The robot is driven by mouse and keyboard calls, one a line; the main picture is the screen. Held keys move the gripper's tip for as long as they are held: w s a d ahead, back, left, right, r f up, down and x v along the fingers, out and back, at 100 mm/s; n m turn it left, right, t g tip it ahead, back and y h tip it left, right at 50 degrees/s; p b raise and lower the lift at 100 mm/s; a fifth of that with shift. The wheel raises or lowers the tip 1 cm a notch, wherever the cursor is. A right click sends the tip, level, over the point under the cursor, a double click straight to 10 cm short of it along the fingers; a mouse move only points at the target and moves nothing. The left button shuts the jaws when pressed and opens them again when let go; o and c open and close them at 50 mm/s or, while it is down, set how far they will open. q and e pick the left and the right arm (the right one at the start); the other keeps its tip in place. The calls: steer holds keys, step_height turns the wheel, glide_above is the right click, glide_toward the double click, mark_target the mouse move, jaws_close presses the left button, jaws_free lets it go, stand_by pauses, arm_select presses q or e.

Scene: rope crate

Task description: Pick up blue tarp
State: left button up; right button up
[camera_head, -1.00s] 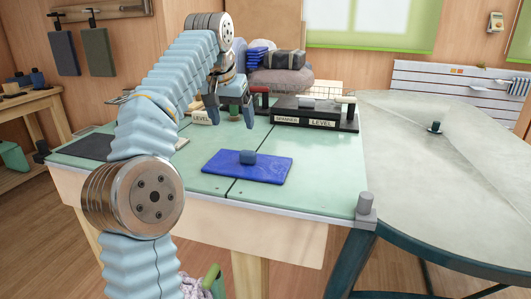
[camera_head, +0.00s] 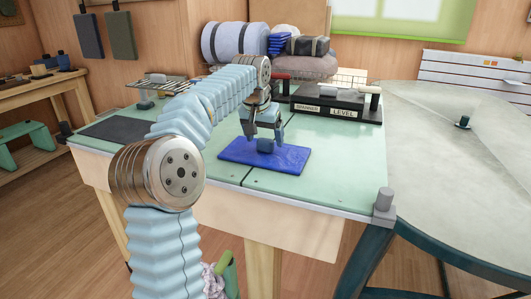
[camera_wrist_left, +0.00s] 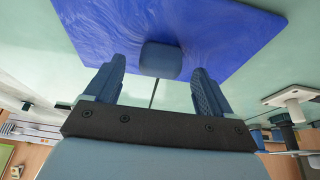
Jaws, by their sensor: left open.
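The blue tarp (camera_head: 236,152) lies flat as a folded rectangle near the front edge of the green table. A small dark blue block (camera_head: 264,145) sits on top of it, near its middle. The tarp (camera_wrist_left: 220,30) and the block (camera_wrist_left: 161,60) also show in the left wrist view. My left gripper (camera_head: 264,139) is open, pointing down just above the block. In the left wrist view its two fingers (camera_wrist_left: 158,78) stand apart on either side of the block's line, with nothing between them. I cannot tell whether a finger touches the block. My right gripper is not in view.
A black tray (camera_head: 337,113) with labels stands at the back right of the green table (camera_head: 340,180). A dark mat (camera_head: 118,127) lies at the left. A grey post (camera_head: 383,205) rises at the front right corner. A round grey table (camera_head: 450,170) adjoins on the right.

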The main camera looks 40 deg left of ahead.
arm_select(q)
steer(key=shift+w+f, duration=0.15)
steer(key=shift+f, duration=0.3)
steer(key=shift+c, duration=0.3)
steer(key=c, duration=1.3)
steer(key=shift+r, duration=0.1)
